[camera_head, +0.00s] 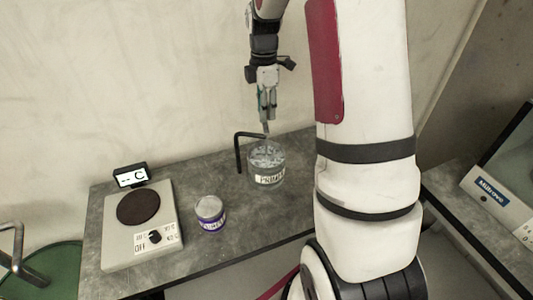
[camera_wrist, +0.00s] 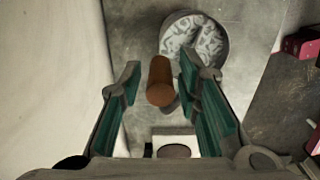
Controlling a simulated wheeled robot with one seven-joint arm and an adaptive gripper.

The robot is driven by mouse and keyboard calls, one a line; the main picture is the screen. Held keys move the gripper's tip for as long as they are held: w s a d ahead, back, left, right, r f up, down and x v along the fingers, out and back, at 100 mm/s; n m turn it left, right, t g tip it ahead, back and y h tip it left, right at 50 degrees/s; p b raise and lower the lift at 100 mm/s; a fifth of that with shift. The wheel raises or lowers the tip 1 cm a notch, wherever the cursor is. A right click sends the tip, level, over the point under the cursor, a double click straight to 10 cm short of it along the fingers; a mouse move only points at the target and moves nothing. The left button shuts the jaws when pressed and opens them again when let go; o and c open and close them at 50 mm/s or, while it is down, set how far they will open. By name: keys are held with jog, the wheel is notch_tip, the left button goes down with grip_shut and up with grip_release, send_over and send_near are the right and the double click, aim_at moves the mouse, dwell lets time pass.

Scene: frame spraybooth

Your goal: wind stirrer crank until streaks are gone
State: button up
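A clear pot (camera_head: 268,178) with a "PRIM…" label stands on the grey bench. In the wrist view the pot (camera_wrist: 222,53) shows pale and grey streaks. A black bent bar (camera_head: 239,157) stands at its left and reaches over its rim. A brown cylindrical knob (camera_wrist: 160,82), likely the crank's handle, sits between my fingertips in the wrist view. My gripper (camera_wrist: 158,80) is open, with visible gaps on both sides of the knob. In the head view my gripper (camera_head: 266,117) points down just above the pot. The crank's lower parts are mostly hidden.
A hot plate (camera_head: 166,248) with a dark round top and a small display (camera_head: 130,176) stands at the left. A small purple-labelled jar (camera_head: 210,214) stands between it and the pot. A labelled device (camera_head: 503,196) is at the far right. Bare bench (camera_head: 255,222) lies in front of the pot.

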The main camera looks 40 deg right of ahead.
dwell(0.6)
jog(key=c, duration=0.7)
jog(key=shift+s+p, duration=0.1)
jog(key=shift+p, duration=0.2)
jog(key=s+d+p, duration=0.1)
jog(key=s+p, duration=0.6)
jog(key=s, duration=0.1)
jog(key=shift+s+d, duration=0.15)
jog(key=shift+s, duration=0.25)
